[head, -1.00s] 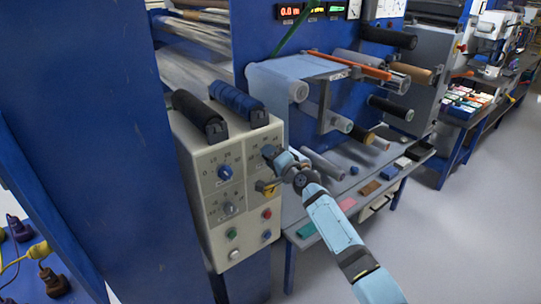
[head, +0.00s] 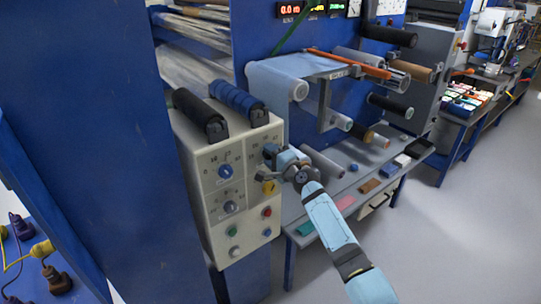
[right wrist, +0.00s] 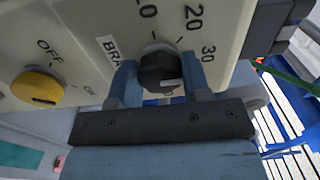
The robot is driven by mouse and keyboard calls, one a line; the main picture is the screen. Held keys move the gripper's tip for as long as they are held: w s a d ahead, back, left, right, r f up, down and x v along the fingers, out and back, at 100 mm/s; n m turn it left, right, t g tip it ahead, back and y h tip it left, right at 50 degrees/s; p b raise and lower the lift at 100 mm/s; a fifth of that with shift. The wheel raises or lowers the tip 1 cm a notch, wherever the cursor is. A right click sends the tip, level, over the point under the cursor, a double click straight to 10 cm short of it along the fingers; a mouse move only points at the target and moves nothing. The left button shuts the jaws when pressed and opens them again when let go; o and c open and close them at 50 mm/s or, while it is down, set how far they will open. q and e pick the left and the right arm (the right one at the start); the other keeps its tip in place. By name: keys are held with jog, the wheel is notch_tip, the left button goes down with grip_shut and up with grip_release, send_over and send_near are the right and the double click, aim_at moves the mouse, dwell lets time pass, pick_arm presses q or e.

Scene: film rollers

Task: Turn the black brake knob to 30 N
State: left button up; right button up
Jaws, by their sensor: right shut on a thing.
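The black brake knob (right wrist: 160,70) sits on the cream control panel, between the two blue fingers of my right gripper (right wrist: 163,85). The gripper is shut on it. In the head view my right gripper (head: 268,163) is at the panel's right side and hides the knob. My left gripper is not in view.
A yellow off-switch knob (right wrist: 37,88) is close beside the gripper. The panel (head: 200,165) also carries a blue knob (head: 225,171), a grey knob (head: 230,207) and red (head: 267,212) and green buttons. Rollers and a grey shelf (head: 340,192) lie to the right.

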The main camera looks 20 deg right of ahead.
jog(key=shift+f, duration=0.1)
jog(key=o, duration=0.9)
jog(key=v, duration=1.4)
jog(key=shift+w, duration=0.1)
